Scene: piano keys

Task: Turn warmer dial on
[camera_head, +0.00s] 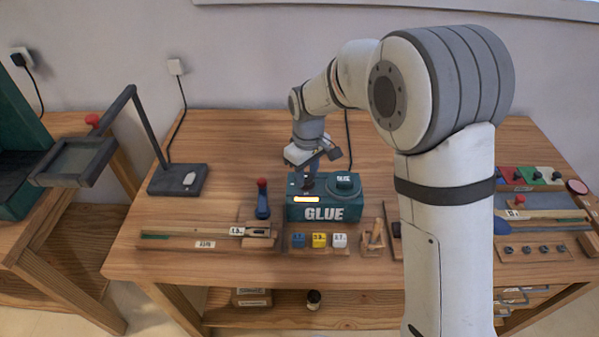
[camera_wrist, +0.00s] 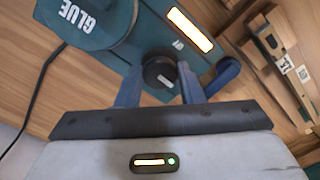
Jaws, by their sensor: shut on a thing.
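The glue warmer (camera_head: 321,212) is a teal box marked GLUE on the wooden table, with a lit yellow strip (camera_head: 306,199) on its front. A round teal pot lid (camera_head: 344,183) sits on its top right. My gripper (camera_head: 308,184) points down at the top left of the box. In the wrist view the black round dial (camera_wrist: 160,74) sits between my gripper's two blue fingers (camera_wrist: 158,85), which are shut on it. The lit strip (camera_wrist: 190,30) and the lid (camera_wrist: 90,20) also show there. The dial's marking is too small to read.
Several small coloured blocks (camera_head: 319,240) stand in front. A black stand (camera_head: 178,179) is at the left. A cord runs behind the warmer. Table space behind it is clear.

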